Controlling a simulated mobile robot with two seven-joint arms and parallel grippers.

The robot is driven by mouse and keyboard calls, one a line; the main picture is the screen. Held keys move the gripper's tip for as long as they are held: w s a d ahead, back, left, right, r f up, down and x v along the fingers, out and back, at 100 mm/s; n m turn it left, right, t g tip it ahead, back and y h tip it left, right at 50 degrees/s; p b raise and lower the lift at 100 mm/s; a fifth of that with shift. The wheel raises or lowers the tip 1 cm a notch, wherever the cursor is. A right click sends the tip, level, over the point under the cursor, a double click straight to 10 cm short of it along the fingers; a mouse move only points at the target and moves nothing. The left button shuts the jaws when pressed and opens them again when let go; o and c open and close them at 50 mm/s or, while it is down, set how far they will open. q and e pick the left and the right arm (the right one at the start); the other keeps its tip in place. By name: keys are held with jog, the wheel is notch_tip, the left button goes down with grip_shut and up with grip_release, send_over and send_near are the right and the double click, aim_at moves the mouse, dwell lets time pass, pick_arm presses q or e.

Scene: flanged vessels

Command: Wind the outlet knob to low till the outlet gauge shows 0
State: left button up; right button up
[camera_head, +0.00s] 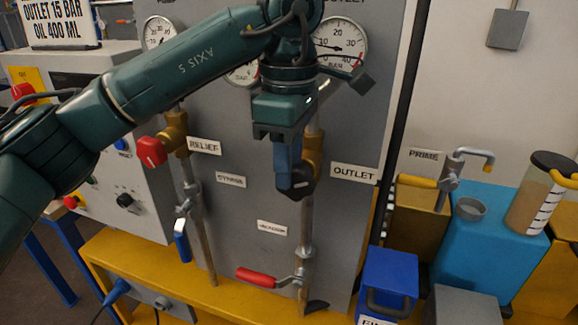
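The outlet gauge (346,37) is a white dial at the top of the grey panel. Its needle points left, near the 10 mark, though the left rim is partly behind my arm. My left gripper (288,176) hangs in front of the brass outlet valve (314,157), left of the OUTLET label (354,173). Its blue fingers point down, and a dark rounded part shows at their tips. I cannot tell whether that part is the outlet knob or whether the fingers are shut on it. My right gripper is out of view.
A red relief knob (151,152) on a brass valve is at left. A blue-handled lever (182,240) and a red-handled lever (257,275) sit lower on the pipes. A blue box (391,271), a turquoise tank (490,240) and a jug (540,190) stand at right.

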pick_arm(q)
jog(key=shift+f, duration=0.45)
jog(key=shift+c, duration=0.2)
grip_shut()
